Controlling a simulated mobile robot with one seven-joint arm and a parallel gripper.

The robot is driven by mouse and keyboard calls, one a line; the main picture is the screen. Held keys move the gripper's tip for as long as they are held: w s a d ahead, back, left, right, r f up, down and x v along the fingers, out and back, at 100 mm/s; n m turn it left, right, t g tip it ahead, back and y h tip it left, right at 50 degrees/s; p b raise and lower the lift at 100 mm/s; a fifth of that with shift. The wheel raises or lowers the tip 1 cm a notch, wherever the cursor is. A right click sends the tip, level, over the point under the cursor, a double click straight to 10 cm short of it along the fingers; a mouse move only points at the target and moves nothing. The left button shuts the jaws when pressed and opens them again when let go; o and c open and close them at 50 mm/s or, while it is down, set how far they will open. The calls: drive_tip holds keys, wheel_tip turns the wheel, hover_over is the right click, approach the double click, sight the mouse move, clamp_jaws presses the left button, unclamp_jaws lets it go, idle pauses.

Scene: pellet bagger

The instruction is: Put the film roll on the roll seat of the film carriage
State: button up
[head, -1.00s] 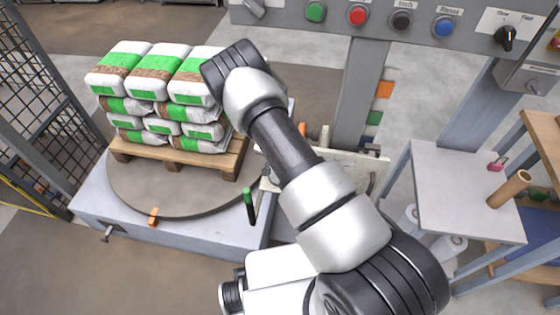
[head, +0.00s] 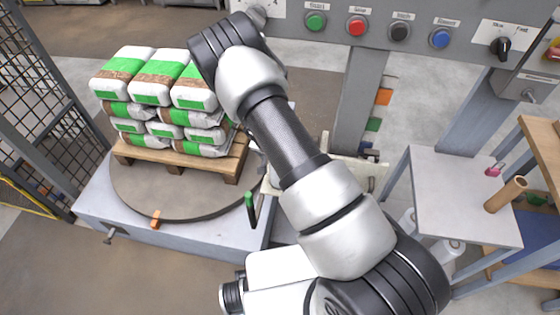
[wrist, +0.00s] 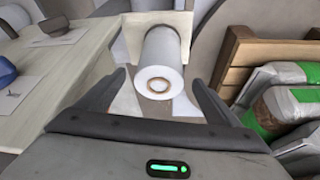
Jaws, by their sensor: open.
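The film roll (wrist: 172,45), a white cylinder with a brown core, shows in the wrist view with its round end facing me. A cream plate (wrist: 132,30) stands around its far part; I cannot tell whether this is the roll seat of the film carriage. My gripper (wrist: 160,92) is open, one finger on each side of the roll's near end, with gaps on both sides. In the head view my arm hides the gripper and this roll. A cream panel (head: 350,178), possibly part of the carriage, shows partly behind my arm.
A pallet (head: 190,160) of stacked bags (head: 160,95) stands on a turntable (head: 135,195); its wood (wrist: 265,52) is close on the right in the wrist view. A button panel (head: 375,30) hangs above. A grey table (head: 460,195) at right holds a brown tube (head: 505,195).

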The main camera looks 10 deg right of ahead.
drive_tip(key=s+a+r+n+t+y, duration=0.1)
drive_tip(key=s+a+r+y, duration=0.25)
drive_tip(key=r, duration=1.25)
drive_tip(key=s+a+r+n+y, duration=0.2)
drive_tip(key=a+r, duration=0.2)
drive_tip(key=r, duration=1.3)
drive_tip(key=s+d+r+n, duration=0.3)
drive_tip(key=s+r, duration=0.9)
drive_tip(key=s+d+r+h, duration=0.1)
drive_tip(key=s+d, duration=0.2)
drive_tip(key=s, duration=0.2)
drive_tip(key=s+d+r+h+p, duration=0.1)
drive_tip(key=s+d+r+h, duration=0.1)
drive_tip(key=s, duration=0.4)
drive_tip(key=shift+d+r+n+t, duration=0.25)
drive_tip(key=shift+d+n+t, duration=0.15)
drive_tip(key=shift+d, duration=0.2)
drive_tip(key=shift+s, duration=0.1)
